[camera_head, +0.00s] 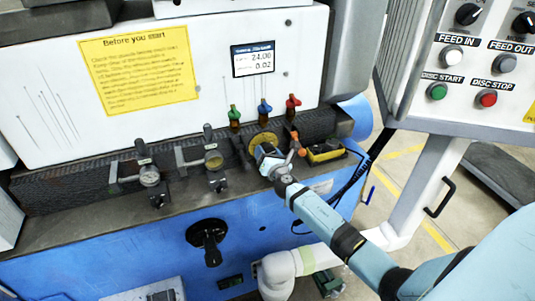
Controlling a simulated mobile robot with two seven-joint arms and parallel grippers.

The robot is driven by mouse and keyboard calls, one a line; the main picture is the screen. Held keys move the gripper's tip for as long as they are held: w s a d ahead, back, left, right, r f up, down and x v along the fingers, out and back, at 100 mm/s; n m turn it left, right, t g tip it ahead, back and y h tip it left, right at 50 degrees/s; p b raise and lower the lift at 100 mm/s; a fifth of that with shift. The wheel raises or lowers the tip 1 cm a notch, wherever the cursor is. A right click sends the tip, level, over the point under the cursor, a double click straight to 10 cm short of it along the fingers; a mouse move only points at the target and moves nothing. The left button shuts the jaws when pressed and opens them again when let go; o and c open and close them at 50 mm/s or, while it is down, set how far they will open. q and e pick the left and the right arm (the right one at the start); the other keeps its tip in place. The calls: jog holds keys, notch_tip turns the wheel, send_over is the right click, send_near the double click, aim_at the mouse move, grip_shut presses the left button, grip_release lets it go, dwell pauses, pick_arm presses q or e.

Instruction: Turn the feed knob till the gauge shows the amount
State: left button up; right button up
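The gauge (252,58) is a small screen on the white machine front and reads about 24.06 with 0.02 below; the digits are small. A round yellow dial (263,139), which looks like the feed knob, sits on the dark ledge below it. My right gripper (267,156) is at the lower front of this dial, partly covering it. An orange handle (297,147) is just right of the gripper. I cannot tell whether the gripper touches the dial or handle, or whether its fingers are closed. My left gripper is out of view.
Green, blue and red-topped valves (264,108) stand close behind the dial. Two small gauges on brackets (214,160) are to the left. A black lever (208,238) is on the blue front. A button panel (470,70) hangs at right. Black cables run beside my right arm.

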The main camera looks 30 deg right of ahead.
jog(key=shift+f+m+b, duration=0.1)
jog(key=shift+m+b, duration=0.45)
jog(key=shift+m, duration=0.15)
jog(key=o, duration=0.9)
jog(key=shift+o, duration=0.2)
jog(key=v, duration=1.3)
jog(key=shift+s, duration=0.4)
